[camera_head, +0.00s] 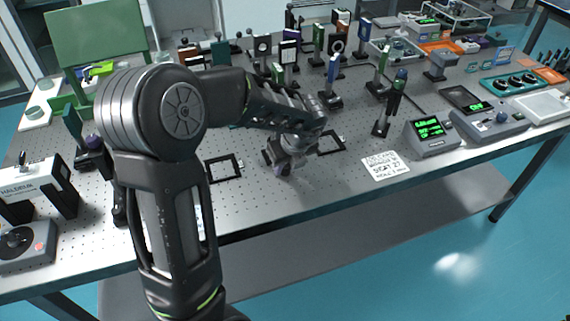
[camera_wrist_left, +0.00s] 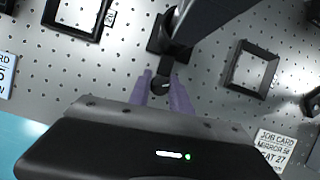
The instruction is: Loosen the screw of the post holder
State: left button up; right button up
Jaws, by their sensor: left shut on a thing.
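My left gripper (camera_head: 281,168) reaches down over the front middle of the perforated table, and the arm and wrist hide most of what is under it in the head view. In the left wrist view, its two purple fingers (camera_wrist_left: 163,93) are closed around the small dark round knob of the screw (camera_wrist_left: 160,84). The screw sticks out from the side of the black post holder (camera_wrist_left: 172,55), which stands on a dark base on the table. A dark part above the holder runs toward the top right and covers some of it. My right gripper is in neither view.
Flat black square frames lie on both sides, one to the left (camera_head: 225,168) and one to the right (camera_head: 330,143). A job card (camera_head: 386,165) lies near the front edge. A post assembly (camera_head: 390,105) and a green-display box (camera_head: 432,134) stand right. Optics crowd the back.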

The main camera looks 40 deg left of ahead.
pick_arm(q)
grip_shut()
jog(key=shift+r+m+p, duration=0.25)
jog(key=shift+m+p, duration=0.15)
jog(key=shift+p, duration=0.4)
jog(key=shift+m, duration=0.3)
jog(key=shift+f+t, duration=0.25)
jog(key=shift+t, duration=0.05)
jog(key=o, duration=0.8)
grip_release()
jog(key=shift+v, duration=3.9)
